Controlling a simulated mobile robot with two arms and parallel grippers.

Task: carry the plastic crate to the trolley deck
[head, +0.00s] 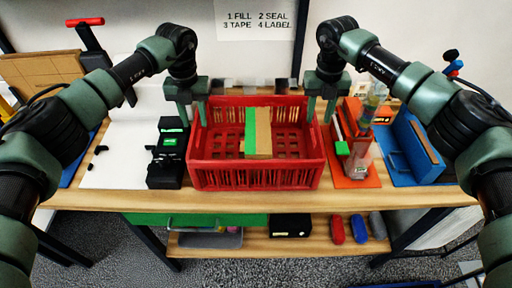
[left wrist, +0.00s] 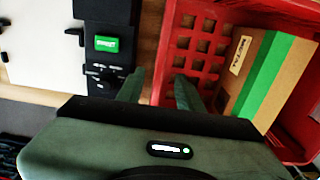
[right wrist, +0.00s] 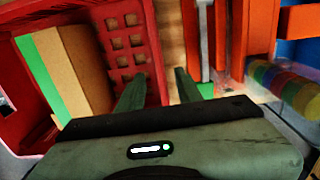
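The red plastic crate (head: 255,178) stands on the wooden table, with a brown carton with a green stripe (head: 264,135) inside. My left gripper (head: 194,112) is at the crate's left wall. In the left wrist view its open fingers (left wrist: 160,90) sit either side of the red wall (left wrist: 168,50), with a gap visible. My right gripper (head: 320,108) is at the right wall. In the right wrist view its open fingers (right wrist: 160,90) straddle that wall (right wrist: 153,50), also with a gap. I cannot make out the trolley deck for certain.
A black label device (head: 167,155) stands close left of the crate. An orange stand (head: 357,172) with tape rolls is close on the right, then a blue holder (head: 410,150). A lower shelf (head: 300,243) holds a black box and several small items.

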